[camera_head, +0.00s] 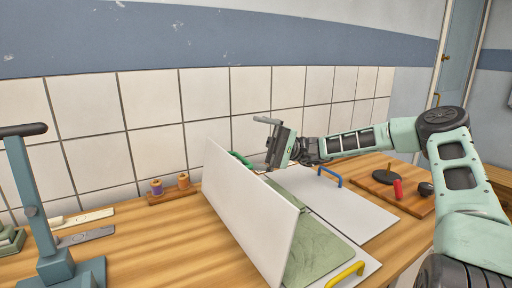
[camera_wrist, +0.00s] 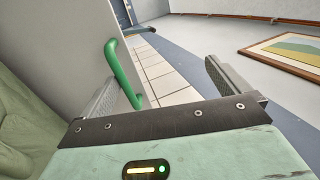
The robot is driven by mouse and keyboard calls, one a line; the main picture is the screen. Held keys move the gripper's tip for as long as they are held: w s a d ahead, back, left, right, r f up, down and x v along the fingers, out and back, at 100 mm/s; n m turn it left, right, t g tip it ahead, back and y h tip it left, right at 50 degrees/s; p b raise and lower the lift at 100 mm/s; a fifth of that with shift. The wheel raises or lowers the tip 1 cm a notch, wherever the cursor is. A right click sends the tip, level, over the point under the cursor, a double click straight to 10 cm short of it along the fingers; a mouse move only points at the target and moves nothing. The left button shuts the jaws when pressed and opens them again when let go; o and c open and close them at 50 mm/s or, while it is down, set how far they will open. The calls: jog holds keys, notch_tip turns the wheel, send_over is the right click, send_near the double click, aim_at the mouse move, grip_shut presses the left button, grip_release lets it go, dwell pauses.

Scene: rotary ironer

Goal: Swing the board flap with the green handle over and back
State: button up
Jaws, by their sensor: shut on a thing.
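The white board flap (camera_head: 248,215) stands up steeply on its edge, near the middle of the head view. Its green handle (camera_head: 240,159) shows at the flap's far end, partly hidden behind the flap. My gripper (camera_head: 270,143) is at this far end, by the handle. In the wrist view the green handle (camera_wrist: 122,72) runs close along the left finger, with the pale flap (camera_wrist: 70,40) beyond it.
A green pad (camera_head: 315,250) lies right of the flap. White panels with a blue handle (camera_head: 330,176) and a yellow handle (camera_head: 345,274) lie flat there. A wooden board (camera_head: 405,196) with a red-handled tool is farther right. Thread spools (camera_head: 183,181) and a blue stand (camera_head: 60,262) are left.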

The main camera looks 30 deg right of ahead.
jog(key=shift+r+v, duration=0.2)
jog(key=shift+v, duration=0.7)
jog(key=shift+r+v, duration=0.2)
jog(key=shift+v, duration=0.7)
jog(key=shift+s+d+f, duration=0.1)
jog(key=shift+s+d, duration=0.15)
jog(key=shift+d, duration=0.35)
jog(key=c, duration=1.1)
jog(key=f+b+v, duration=0.1)
jog(key=b+v, duration=0.3)
jog(key=v, duration=1.1)
jog(key=shift+f, duration=0.45)
